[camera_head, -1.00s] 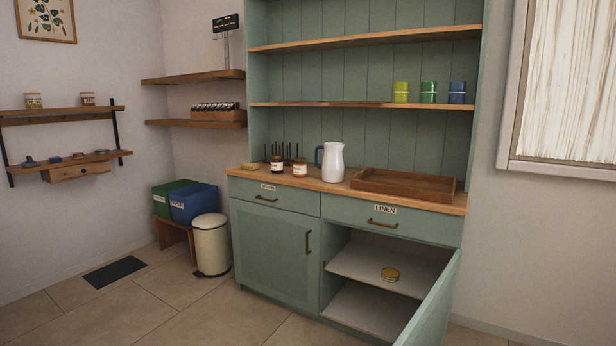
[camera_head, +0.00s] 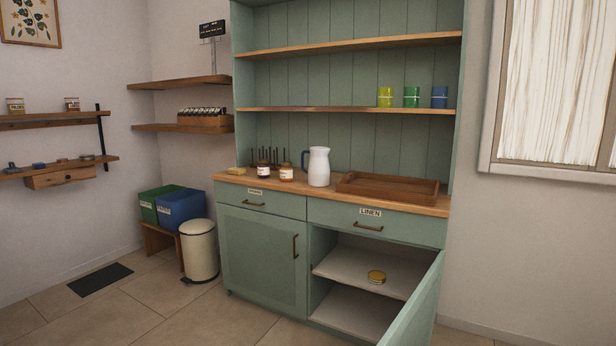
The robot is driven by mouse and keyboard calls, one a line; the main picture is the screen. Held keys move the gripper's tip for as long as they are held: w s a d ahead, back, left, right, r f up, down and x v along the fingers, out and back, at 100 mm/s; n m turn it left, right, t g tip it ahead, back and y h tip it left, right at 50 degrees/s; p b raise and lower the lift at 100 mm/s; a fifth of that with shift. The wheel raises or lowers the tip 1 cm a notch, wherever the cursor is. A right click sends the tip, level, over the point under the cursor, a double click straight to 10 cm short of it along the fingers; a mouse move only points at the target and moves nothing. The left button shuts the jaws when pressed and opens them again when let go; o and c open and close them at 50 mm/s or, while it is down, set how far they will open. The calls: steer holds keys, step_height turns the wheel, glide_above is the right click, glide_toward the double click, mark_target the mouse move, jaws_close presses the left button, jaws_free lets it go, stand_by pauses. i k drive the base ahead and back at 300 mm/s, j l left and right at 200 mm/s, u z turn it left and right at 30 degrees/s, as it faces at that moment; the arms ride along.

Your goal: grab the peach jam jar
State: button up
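Two small jars with white labels stand on the wooden counter of the green hutch, left of the white jug. The left jar (camera_head: 263,170) looks dark. The right jar (camera_head: 286,172) looks orange-brown with a pale label. Their label text is too small to read, so I cannot tell which is peach jam. Two more small labelled containers stand on the left wall shelf, a yellowish one (camera_head: 15,105) and a reddish-brown one (camera_head: 72,104); their labels are also unreadable. My gripper is not in view.
A white jug (camera_head: 319,167) and a wooden tray (camera_head: 388,187) share the counter. The lower right cabinet door (camera_head: 412,305) stands open, jutting forward; a round gold-lidded item (camera_head: 376,277) sits inside. A cream bin (camera_head: 199,250) stands left. The floor in front is clear.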

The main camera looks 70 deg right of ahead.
mark_target(286, 172)
steer(key=i+l+z, duration=0.1)
steer(key=z, duration=0.3)
steer(key=i+l+z, duration=0.15)
steer(key=z, duration=0.25)
steer(key=i+l+z, duration=0.15)
steer(key=z, duration=0.3)
steer(key=i+l+z, duration=0.1)
steer(key=z, duration=0.3)
steer(key=i+z, duration=0.15)
steer(key=i, duration=0.3)
steer(key=i+z, duration=0.15)
steer(key=i, duration=0.35)
steer(key=i+j+z, duration=0.15)
steer(key=i, duration=0.3)
steer(key=i+j+z, duration=0.15)
steer(key=i, duration=0.3)
steer(key=i+j+z, duration=0.15)
steer(key=i, duration=0.3)
steer(key=i+j, duration=0.2)
steer(key=i, duration=0.2)
steer(key=i+j, duration=0.25)
steer(key=i, duration=0.2)
